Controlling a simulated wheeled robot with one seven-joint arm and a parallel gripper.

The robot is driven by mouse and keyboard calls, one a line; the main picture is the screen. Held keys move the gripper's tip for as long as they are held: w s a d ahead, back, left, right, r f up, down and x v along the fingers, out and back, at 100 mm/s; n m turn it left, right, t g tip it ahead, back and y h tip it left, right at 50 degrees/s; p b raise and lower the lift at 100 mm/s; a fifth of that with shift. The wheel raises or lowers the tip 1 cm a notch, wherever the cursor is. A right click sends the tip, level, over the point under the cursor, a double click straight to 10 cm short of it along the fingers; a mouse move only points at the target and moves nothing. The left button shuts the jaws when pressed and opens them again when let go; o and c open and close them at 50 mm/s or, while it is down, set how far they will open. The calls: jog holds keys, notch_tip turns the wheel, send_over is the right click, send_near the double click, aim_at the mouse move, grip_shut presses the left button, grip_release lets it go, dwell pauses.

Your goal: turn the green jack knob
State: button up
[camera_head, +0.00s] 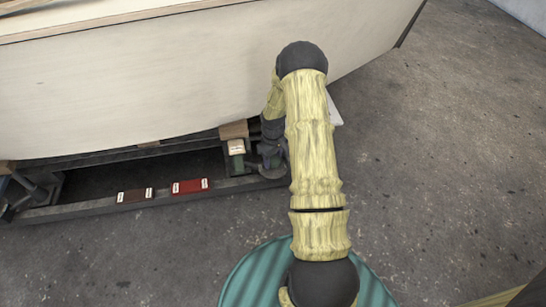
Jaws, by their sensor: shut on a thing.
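The green jack (237,160), a small dark green block with a white label, stands under the hull at the right end of the dark cradle frame. A wooden pad sits on top of it, against the hull. My gripper (271,156) is low beside the jack's right side, partly hidden by my own forearm. It is shut at the place where the jack's knob is. The knob itself and the fingertips cannot be made out clearly.
The pale plywood hull (150,75) overhangs the jack and cradle (100,207). A brown box (135,196) and a red box (190,186), both labelled, lie on the cradle's front rail. The concrete floor (440,170) to the right is clear.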

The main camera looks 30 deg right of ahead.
jog(key=shift+r, duration=0.1)
jog(key=m+p, duration=0.3)
jog(key=p, duration=0.1)
jog(key=shift+r+m+p, duration=0.15)
jog(key=shift+m+p, duration=0.25)
jog(key=m+p, duration=0.6)
jog(key=m, duration=0.3)
jog(key=shift+p, duration=0.35)
jog(key=m, duration=0.1)
jog(key=m+p, duration=0.1)
jog(key=m, duration=0.2)
jog(key=shift+f+m+p, duration=0.25)
jog(key=shift+m+p, duration=0.15)
jog(key=o, duration=1)
